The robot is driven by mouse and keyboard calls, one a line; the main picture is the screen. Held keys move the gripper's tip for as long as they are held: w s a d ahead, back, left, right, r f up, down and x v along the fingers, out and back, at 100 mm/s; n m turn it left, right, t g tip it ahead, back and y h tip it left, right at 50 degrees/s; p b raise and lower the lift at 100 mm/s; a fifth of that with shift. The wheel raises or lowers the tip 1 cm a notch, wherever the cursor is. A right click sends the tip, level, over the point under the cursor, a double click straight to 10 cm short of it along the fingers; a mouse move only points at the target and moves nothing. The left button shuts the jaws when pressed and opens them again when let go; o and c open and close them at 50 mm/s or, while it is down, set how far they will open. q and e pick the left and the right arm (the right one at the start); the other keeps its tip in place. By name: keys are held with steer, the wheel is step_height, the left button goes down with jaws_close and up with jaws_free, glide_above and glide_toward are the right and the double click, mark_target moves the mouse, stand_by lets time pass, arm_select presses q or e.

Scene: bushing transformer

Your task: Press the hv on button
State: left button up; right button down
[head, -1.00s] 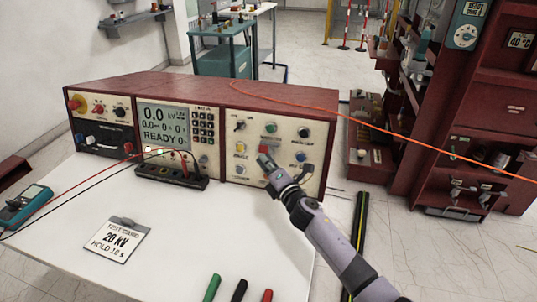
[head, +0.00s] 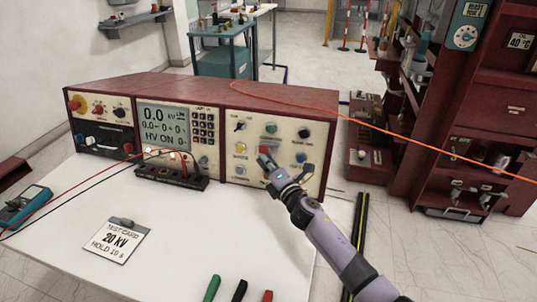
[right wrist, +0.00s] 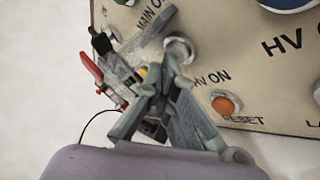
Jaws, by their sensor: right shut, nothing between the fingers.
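The control panel (head: 290,182) is the cream right face of the long red console. In the right wrist view, the "HV ON" label (right wrist: 212,77) sits beside a round button with a silver rim (right wrist: 184,47). My right gripper (head: 265,162) is shut and empty, with its fingertips at the panel. In the right wrist view, its closed fingertips lie over part of that button; whether they touch is hard to tell. The console display (head: 163,124) reads "0.0 kV" and "HV ON". My left gripper is not in view.
An orange reset button (right wrist: 226,104) is close to the fingers. A green button (head: 271,128) and a yellow one (head: 241,148) are nearby. A test card (head: 117,240) and a multimeter (head: 25,205) lie on the white table.

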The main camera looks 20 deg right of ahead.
steer(key=shift+s+a+r+p, duration=0.2)
steer(key=shift+s+a+p, duration=0.15)
steer(key=shift+s, duration=0.3)
steer(key=s+a, duration=0.1)
steer(key=s+a+p, duration=0.1)
steer(key=s+r+p, duration=0.1)
steer(key=s, duration=0.1)
steer(key=shift+a, duration=0.4)
